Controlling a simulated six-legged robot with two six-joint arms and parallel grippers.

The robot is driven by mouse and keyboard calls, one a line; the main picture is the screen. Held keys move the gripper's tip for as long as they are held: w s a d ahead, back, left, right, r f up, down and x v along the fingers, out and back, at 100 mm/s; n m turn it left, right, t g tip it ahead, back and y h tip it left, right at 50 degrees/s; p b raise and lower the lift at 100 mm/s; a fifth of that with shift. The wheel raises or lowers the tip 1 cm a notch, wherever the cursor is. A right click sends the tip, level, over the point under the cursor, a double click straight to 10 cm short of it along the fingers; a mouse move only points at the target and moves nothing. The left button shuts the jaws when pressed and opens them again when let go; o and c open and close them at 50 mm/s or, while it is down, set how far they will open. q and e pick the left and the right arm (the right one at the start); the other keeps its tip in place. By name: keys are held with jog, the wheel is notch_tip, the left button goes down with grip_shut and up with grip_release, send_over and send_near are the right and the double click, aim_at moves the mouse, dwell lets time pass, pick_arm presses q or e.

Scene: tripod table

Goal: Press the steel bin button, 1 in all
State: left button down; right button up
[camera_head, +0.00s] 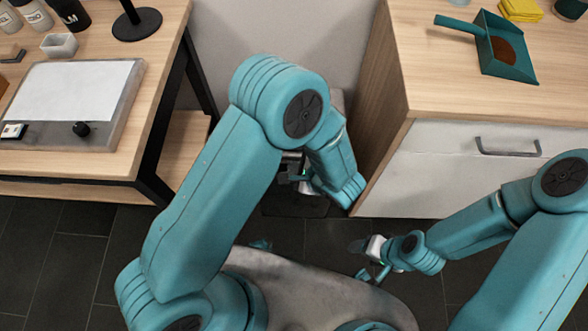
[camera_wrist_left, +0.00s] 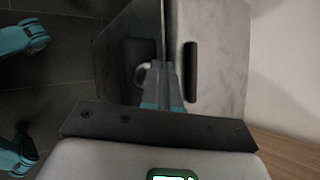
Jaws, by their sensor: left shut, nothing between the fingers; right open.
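The steel bin shows in the left wrist view as two grey panels, a dark left one and a pale right one (camera_wrist_left: 222,55), with a dark strip on each. In the head view my left arm hides most of it. A round silver fitting (camera_wrist_left: 142,74), possibly the button, shows just left of my left gripper (camera_wrist_left: 169,80). That gripper is shut and empty over the bin; I cannot tell whether it touches. My right gripper (camera_head: 362,260) is open and empty over the floor, away from the bin.
A wooden table (camera_head: 150,120) with a grey board stands left. A wooden cabinet (camera_head: 440,80) with a white drawer (camera_head: 450,165) stands right, holding a teal dustpan (camera_head: 508,50) and yellow cloths (camera_head: 521,9). My left arm reaches into the gap between them. Dark tiled floor is open in front.

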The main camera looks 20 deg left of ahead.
pick_arm(q)
jog(key=shift+f+b, duration=0.65)
jog(key=shift+b, duration=0.1)
dwell(0.9)
jog(key=shift+r, duration=0.15)
jog(key=shift+r+p, duration=0.45)
jog(key=shift+r, duration=0.4)
jog(key=shift+r+p, duration=1.35)
jog(key=shift+r, duration=1.2)
jog(key=shift+f, duration=0.1)
